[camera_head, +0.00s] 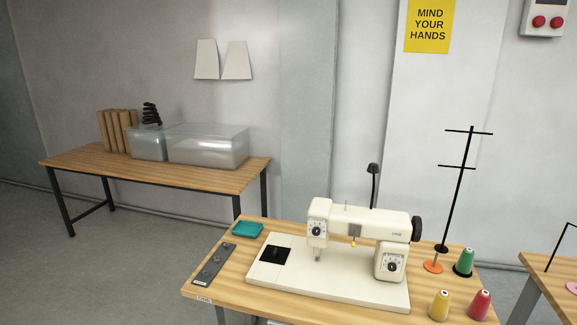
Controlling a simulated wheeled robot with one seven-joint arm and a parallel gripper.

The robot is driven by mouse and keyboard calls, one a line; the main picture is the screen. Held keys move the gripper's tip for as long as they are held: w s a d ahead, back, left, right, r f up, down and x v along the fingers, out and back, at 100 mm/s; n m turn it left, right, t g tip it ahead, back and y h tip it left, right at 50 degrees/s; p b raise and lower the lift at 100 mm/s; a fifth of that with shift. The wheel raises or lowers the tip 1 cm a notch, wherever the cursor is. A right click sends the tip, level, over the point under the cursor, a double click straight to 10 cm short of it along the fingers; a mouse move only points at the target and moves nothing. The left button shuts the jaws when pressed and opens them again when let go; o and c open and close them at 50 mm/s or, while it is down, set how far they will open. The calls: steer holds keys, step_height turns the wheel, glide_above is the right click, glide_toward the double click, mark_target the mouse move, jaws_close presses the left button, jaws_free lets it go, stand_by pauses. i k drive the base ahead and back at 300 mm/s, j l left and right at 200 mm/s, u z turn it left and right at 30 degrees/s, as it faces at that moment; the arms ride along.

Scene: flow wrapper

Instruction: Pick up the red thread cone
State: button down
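The red thread cone (480,305) stands upright near the front right corner of the sewing table (225,289). A yellow thread cone (439,305) stands just to its left, with a small gap between them. A green thread cone (464,262) stands behind it on a dark base. My gripper is not in view.
A cream sewing machine (345,240) fills the table's middle. A teal tray (247,229) lies at left. Another table (555,278) is at right. Floor shows at left.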

mark_target(478, 309)
steer(key=z, duration=1.25)
